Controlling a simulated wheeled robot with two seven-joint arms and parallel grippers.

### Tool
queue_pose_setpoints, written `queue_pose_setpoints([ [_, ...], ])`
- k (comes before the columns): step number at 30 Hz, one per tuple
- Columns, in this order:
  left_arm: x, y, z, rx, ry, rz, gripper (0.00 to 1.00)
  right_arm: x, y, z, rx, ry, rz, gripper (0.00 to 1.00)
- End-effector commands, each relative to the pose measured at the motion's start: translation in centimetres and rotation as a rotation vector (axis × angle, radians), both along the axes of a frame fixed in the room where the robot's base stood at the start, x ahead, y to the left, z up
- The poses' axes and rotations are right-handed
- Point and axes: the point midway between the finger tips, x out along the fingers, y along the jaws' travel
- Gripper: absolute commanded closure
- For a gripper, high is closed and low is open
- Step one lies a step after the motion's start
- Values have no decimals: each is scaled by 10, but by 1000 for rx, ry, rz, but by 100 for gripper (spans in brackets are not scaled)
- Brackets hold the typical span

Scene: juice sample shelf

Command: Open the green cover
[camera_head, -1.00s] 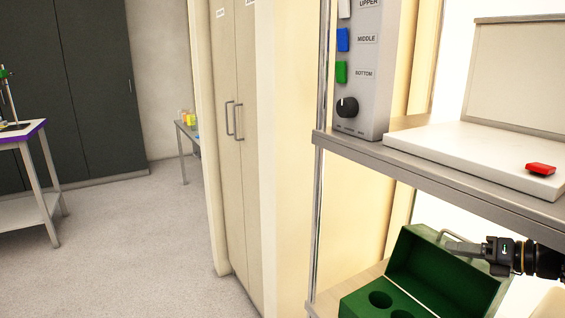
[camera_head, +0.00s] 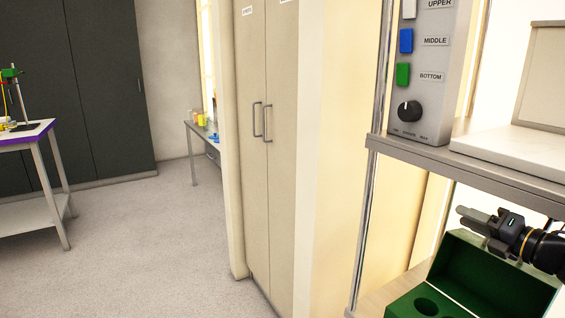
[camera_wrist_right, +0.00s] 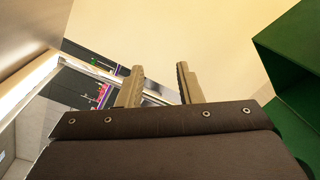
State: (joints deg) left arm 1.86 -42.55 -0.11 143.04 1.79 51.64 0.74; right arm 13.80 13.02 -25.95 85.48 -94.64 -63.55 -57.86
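The green box (camera_head: 402,306) sits on the lower shelf at the bottom right of the head view, with round holes in its top. Its green cover (camera_head: 490,277) stands raised and tilted back, showing its inner face. My right gripper (camera_head: 470,217) is just above the cover's upper edge, pointing left, apart from it as far as I can see. In the right wrist view its two fingers (camera_wrist_right: 160,72) are spread with nothing between them. Green surfaces, apparently the box and cover (camera_wrist_right: 293,62), fill the right side there. The cover's handle is not visible now. My left gripper is out of view.
The upper shelf (camera_head: 470,172) runs above my right gripper and carries a control panel (camera_head: 428,110) with coloured buttons and a white slab (camera_head: 520,150). A metal shelf post stands left of the box. A beige cabinet (camera_head: 265,190) is further left; open floor lies beyond.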

Motion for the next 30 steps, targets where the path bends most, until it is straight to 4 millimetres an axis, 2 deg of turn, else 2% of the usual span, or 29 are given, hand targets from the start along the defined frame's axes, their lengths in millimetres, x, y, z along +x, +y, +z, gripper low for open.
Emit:
queue_pose_setpoints([
  [1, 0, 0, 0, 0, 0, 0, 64, -2, -3, 12, 67, -11, -56, 67],
  [6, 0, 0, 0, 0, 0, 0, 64, -13, -19, 42, 373, -13, -277, 67],
  [9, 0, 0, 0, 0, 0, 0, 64, -31, -28, 51, 641, 18, -428, 67],
  [11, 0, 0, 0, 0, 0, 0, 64, -48, -30, 47, 848, 65, -529, 67],
  [14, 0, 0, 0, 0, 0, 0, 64, -86, -19, 17, 1236, 213, -700, 67],
  [16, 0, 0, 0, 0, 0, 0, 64, -118, 3, -16, 1491, 362, -813, 67],
  [19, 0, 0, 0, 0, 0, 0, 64, -161, 46, -63, 1759, 589, -953, 67],
  [21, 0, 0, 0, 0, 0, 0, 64, -188, 75, -90, 1884, 733, -1037, 67],
  [24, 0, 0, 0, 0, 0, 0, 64, -222, 111, -118, 1998, 907, -1140, 67],
  [30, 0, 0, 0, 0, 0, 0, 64, -278, 167, -154, 2106, 1183, -1305, 67],
])
